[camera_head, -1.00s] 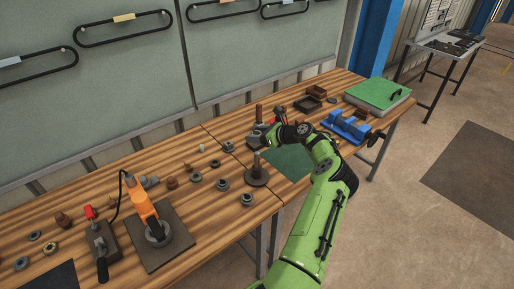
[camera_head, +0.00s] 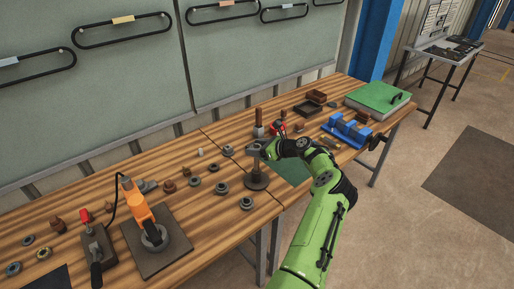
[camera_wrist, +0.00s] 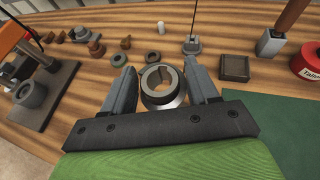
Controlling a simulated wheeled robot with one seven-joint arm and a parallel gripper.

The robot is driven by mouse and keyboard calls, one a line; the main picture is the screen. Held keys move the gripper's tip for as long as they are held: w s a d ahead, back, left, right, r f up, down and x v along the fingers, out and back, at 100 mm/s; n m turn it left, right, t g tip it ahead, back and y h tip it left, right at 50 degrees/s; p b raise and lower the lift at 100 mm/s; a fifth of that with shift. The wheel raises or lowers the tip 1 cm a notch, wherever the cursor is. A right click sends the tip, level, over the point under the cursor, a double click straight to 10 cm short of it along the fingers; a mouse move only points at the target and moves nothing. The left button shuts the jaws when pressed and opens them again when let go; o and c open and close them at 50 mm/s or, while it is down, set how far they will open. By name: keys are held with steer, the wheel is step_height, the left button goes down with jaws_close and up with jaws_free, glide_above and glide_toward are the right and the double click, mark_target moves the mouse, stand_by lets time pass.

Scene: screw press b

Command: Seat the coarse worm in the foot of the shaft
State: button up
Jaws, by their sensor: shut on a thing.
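My gripper (camera_head: 260,150) is shut on a grey ring-shaped piece. In the wrist view, this grey ring (camera_wrist: 162,86) sits between my two fingers, its hole facing the camera with a flat-sided dark inside. I cannot tell whether it is the coarse worm. In the head view, my fingers are at the top of a dark round-based stand (camera_head: 257,182); whether the ring touches its post is unclear. A brown upright shaft with a pale grey foot (camera_head: 258,131) stands behind my gripper. It also shows at the upper right in the wrist view (camera_wrist: 270,43).
Several grey rings and brown parts lie on the wooden bench left of my gripper. An orange tool (camera_head: 138,203) stands on a dark plate at left. A red roll (camera_wrist: 308,60), a green mat (camera_wrist: 285,118), a blue vise (camera_head: 346,130) and a green case (camera_head: 377,97) are to the right.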

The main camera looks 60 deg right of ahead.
stand_by(0.4)
steer(key=b, duration=0.4)
glide_above(257, 171)
steer(key=shift+w+d+f, duration=0.1)
steer(key=shift+d+f, duration=0.05)
steer(key=shift+f, duration=0.8)
steer(key=shift+w+d+f, duration=0.1)
steer(key=shift+d+f, duration=0.05)
steer(key=shift+f, duration=0.8)
steer(key=shift+w+d+f, duration=0.1)
steer(key=shift+d+f, duration=0.05)
steer(key=shift+f, duration=0.8)
steer(key=shift+f+b, duration=1.25)
steer(key=shift+f, duration=0.55)
steer(key=o, duration=1.4)
steer(key=shift+s, duration=0.15)
